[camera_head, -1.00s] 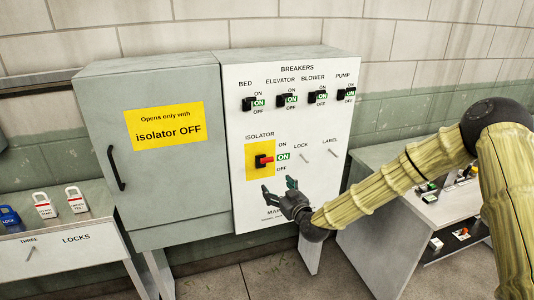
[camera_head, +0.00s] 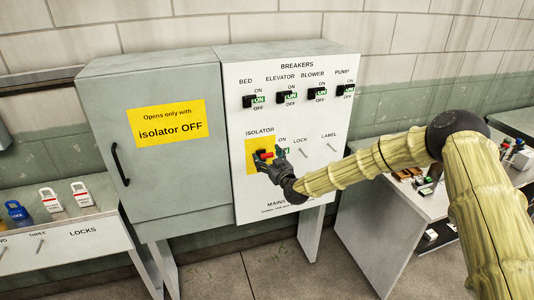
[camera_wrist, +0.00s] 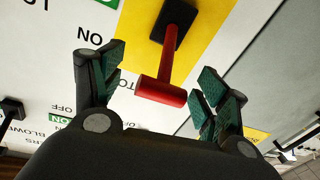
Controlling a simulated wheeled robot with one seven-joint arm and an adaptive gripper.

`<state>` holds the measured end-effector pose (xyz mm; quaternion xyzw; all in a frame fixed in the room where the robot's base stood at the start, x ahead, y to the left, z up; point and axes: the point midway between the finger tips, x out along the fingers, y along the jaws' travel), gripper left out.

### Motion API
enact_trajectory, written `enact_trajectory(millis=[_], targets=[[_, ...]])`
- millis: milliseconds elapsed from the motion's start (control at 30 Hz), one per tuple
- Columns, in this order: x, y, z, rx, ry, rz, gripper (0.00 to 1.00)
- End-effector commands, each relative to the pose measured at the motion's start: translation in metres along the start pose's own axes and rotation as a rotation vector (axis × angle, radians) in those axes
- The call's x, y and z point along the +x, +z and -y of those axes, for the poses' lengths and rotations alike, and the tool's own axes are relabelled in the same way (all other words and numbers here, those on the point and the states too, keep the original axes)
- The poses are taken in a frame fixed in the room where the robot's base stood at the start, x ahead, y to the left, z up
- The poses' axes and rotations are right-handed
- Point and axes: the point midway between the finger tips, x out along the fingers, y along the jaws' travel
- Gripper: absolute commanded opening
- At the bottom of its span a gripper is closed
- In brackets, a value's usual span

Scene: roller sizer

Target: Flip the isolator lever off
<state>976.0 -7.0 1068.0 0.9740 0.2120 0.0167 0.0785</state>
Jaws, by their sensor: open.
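The red isolator lever (camera_wrist: 165,72) sticks out from a black base on a yellow plate (camera_head: 252,166) on the white breaker panel. In the wrist view its red crossbar end lies between my open fingers and I see no clear contact. In the head view the lever (camera_head: 264,155) is partly covered by my gripper (camera_head: 265,158). My gripper in the wrist view (camera_wrist: 160,90) is open, with green-padded fingers on either side of the lever. The green ON tag beside the isolator is mostly hidden behind my gripper in the head view.
A grey cabinet door (camera_head: 165,185) with a yellow sign and black handle (camera_head: 120,163) is left of the panel. Several breaker switches (camera_head: 287,97) line the panel's top, all showing ON. Small LOCK and LABEL pegs (camera_head: 304,153) are right of the isolator. Padlocks (camera_head: 50,199) lie on the left shelf.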

Motion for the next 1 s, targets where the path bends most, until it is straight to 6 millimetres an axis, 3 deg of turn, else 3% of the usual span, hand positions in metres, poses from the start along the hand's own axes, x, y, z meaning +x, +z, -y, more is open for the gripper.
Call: enact_trajectory(millis=[433,733,1000], targets=[[0.0076,-0.0001,-0.0005,0.0,0.001,0.0,0.74],[0.0076,-0.0005,-0.0016,0.0,0.003,-0.001,0.2],[0.0092,0.0009,0.0009,-0.001,0.003,-0.012,0.17]])
